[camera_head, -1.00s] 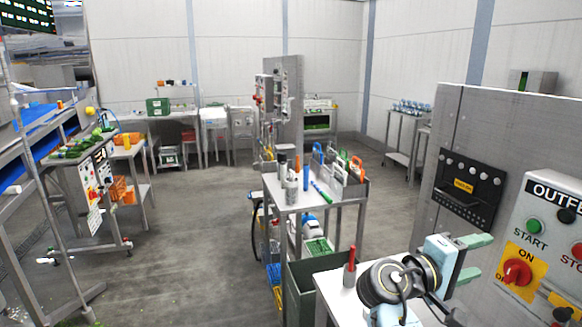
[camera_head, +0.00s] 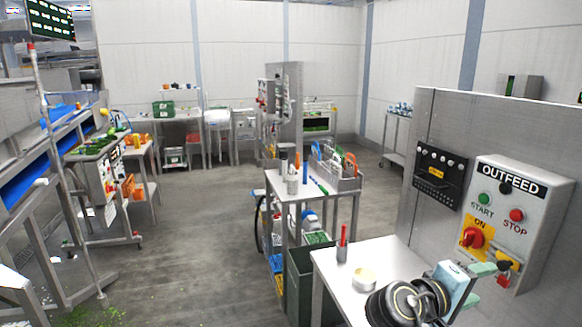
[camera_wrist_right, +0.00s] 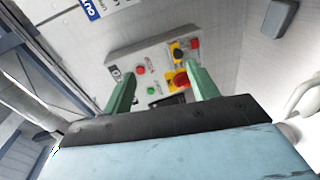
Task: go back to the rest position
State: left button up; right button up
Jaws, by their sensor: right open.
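My right gripper (camera_head: 496,276) is at the lower right of the head view, in front of the outfeed control box and above the near table's right side. Its green fingers are apart with nothing between them. In the right wrist view the two fingers (camera_wrist_right: 160,92) stand wide apart, with the control box (camera_wrist_right: 160,65) beyond them. The box (camera_head: 516,213) has a green START button, a red STOP button and a red knob on a yellow plate. My left gripper is not in view.
A steel table (camera_head: 330,262) with a red-handled tool in a holder and a small round tin (camera_head: 364,277) is close in front. A tool cart (camera_head: 284,182) stands behind it. A conveyor (camera_head: 40,150) is at left. The floor (camera_head: 190,230) between is clear.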

jog(key=s+a+f+y, duration=0.1)
jog(key=s+f+y, duration=0.35)
jog(key=f, duration=0.45)
jog(key=s+a+f+y, duration=0.1)
jog(key=s+f+y, duration=0.35)
jog(key=f, duration=0.35)
jog(key=s+a+f+m+g+y, duration=0.1)
jog(key=s+a+f+y, duration=0.15)
jog(key=s+a, duration=0.4)
jog(key=s+a+f+g+y, duration=0.1)
jog(key=s+a+f+y, duration=0.2)
jog(key=s, duration=0.6)
notch_tip(320, 180, down, 29)
jog(key=s+g+y+b, duration=0.1)
jog(key=s+b, duration=0.1)
jog(key=b, duration=0.3)
pick_arm(q)
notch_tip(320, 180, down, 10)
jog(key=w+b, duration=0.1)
jog(key=b, duration=0.4)
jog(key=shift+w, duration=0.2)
pick_arm(e)
jog(key=s+d+f+g, duration=0.1)
jog(key=s+d+f, duration=0.2)
jog(key=s+f, duration=1.3)
notch_tip(320, 180, down, 4)
jog(key=shift+s+r, duration=0.25)
jog(key=shift+s, duration=0.05)
